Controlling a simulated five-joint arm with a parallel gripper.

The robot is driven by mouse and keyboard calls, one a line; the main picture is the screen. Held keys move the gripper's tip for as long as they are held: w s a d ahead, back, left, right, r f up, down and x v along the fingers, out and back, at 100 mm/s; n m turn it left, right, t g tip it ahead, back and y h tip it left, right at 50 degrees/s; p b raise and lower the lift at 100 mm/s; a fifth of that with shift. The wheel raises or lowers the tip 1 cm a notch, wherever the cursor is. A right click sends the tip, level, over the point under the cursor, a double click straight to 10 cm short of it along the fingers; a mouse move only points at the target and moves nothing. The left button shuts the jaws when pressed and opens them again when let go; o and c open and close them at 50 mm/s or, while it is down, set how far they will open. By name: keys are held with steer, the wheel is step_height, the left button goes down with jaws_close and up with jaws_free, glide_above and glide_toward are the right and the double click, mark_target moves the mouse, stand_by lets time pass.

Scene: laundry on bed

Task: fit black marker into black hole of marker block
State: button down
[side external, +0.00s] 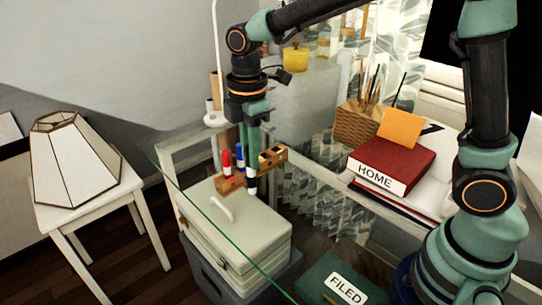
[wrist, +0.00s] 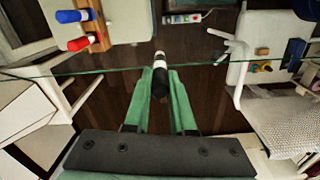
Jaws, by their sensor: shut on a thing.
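My gripper (side external: 250,153) points down with its green fingers shut on the black marker (side external: 251,181), which hangs roughly upright and has a white band. The wooden marker block (side external: 233,185) holds an upright red marker (side external: 227,163) and blue marker (side external: 240,158). In the side view, the black marker overlaps the middle of the block and hides part of it. In the wrist view, the marker (wrist: 160,78) lies between the fingers (wrist: 160,90), to the right of the block (wrist: 98,25) and apart from it.
A glass top with a green edge (side external: 208,233) lies under the work. A pale lidded box (side external: 250,240) shows below it. A red HOME book (side external: 395,163), a wicker pencil basket (side external: 357,125) and a green FILED box (side external: 340,280) lie to the right.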

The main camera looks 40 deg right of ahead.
step_height(320, 180, up, 8)
steer(key=shift+r, duration=0.15)
steer(key=shift+w+r, duration=0.15)
steer(key=shift+r, duration=0.15)
steer(key=w+d+r, duration=0.2)
steer(key=w+d, duration=0.5)
steer(key=w, duration=0.2)
steer(key=m, duration=0.1)
glide_above(272, 158)
steer(key=w, duration=0.2)
steer(key=f, duration=0.1)
step_height(272, 158, down, 20)
steer(key=shift+a, duration=0.35)
steer(key=c, duration=0.8)
jaws_free()
steer(key=shift+o, duration=0.2)
